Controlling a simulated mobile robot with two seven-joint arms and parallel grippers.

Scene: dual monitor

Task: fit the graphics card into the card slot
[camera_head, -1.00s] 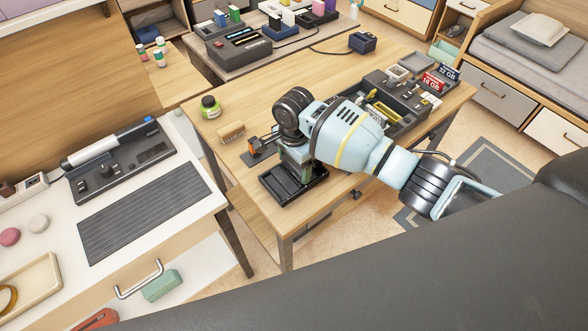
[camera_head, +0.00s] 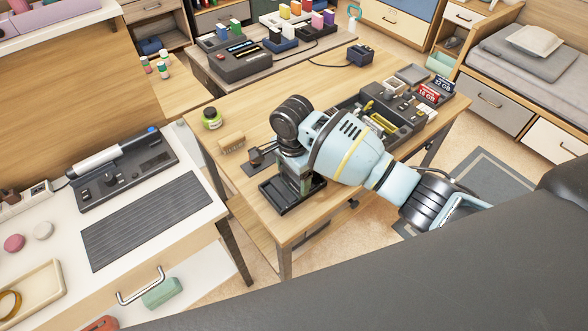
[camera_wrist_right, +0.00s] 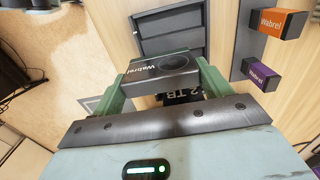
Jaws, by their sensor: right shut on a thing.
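My right gripper (camera_wrist_right: 158,90) has green fingers shut on a dark card (camera_wrist_right: 160,66) marked "Webrel", with a round fan on its face; I take it to be the graphics card. In the head view my right gripper (camera_head: 297,178) points down over a black tray (camera_head: 277,207) near the table's front corner. The card is mostly hidden there by the gripper and arm. I cannot tell whether the card touches anything below. An open dark case (camera_head: 405,128) lies on the table behind my arm; I cannot make out the card slot. My left gripper is not in view.
Orange (camera_wrist_right: 282,20) and purple (camera_wrist_right: 261,75) boxes show in the wrist view. A white desk (camera_head: 190,210) stands at left.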

